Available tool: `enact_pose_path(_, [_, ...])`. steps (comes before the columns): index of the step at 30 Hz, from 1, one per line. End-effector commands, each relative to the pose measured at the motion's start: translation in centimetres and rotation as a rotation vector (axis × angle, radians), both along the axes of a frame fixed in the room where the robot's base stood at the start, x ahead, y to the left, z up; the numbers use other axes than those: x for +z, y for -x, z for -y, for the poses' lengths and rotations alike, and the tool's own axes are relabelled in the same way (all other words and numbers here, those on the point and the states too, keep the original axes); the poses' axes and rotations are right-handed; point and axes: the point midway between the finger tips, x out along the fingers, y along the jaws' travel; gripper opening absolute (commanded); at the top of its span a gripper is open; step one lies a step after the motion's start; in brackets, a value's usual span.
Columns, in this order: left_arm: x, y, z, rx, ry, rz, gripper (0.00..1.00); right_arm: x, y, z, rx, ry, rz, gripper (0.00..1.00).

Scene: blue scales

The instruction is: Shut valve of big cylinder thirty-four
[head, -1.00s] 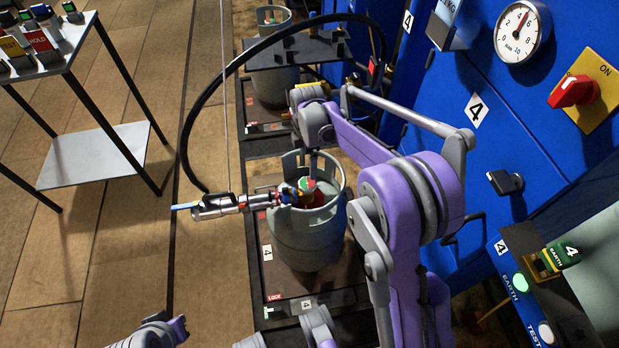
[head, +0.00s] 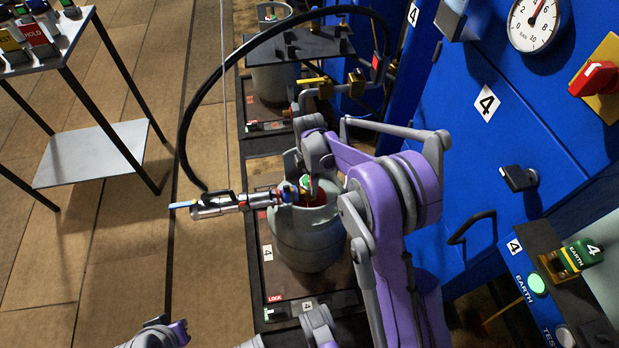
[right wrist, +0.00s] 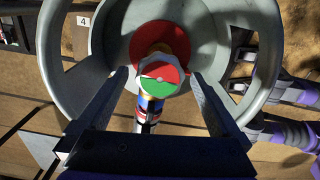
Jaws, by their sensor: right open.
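The big grey-green cylinder (head: 305,252) stands upright on a dark scale platform marked 4, with an open collar around its top. In the right wrist view its collar (right wrist: 262,60) rings the red top and the round red-and-green valve knob (right wrist: 162,78). My right gripper (right wrist: 160,73) is open, with one finger on each side of the knob and visible gaps between. In the head view the gripper reaches down into the collar from above and partly hides the knob. The cylinder's number is not readable.
A silver coupling (head: 218,206) sticks out left from the valve. A black hose (head: 186,130) loops behind it. Another cylinder (head: 272,75) stands farther back. The blue cabinet (head: 465,160) with gauge and red switch is at right. A small table (head: 95,152) stands left, with clear floor between.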

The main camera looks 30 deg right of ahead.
Motion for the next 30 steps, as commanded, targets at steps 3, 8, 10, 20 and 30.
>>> enact_pose_path(3, [0.01, 0.0, 0.0, 0.0, 0.0, 0.0, 0.0, 0.03, 0.0, 0.0, 0.0, 0.0, 0.0, 0.89])
enact_pose_path(8, [0.0, 0.0, 0.0, 0.0, 0.0, 0.0, 0.0, 0.04, 0.0, 0.01, 0.0, 0.0, 0.0, 0.6])
enact_pose_path(10, [0.0, 0.0, 0.0, 0.0, 0.0, 0.0, 0.0, 0.04, 0.0, 0.0, 0.0, 0.0, 0.0, 0.48])
enact_pose_path(20, [-0.01, 0.0, 0.0, 0.0, 0.0, 0.0, 0.0, 0.05, 0.0, 0.01, -0.012, 0.0, 0.0, 0.23])
enact_pose_path(30, [-0.15, -0.02, 0.0, 0.0, 0.0, -0.001, 0.0, 0.04, 0.03, 0.01, -0.168, 0.0, 0.0, 0.23])
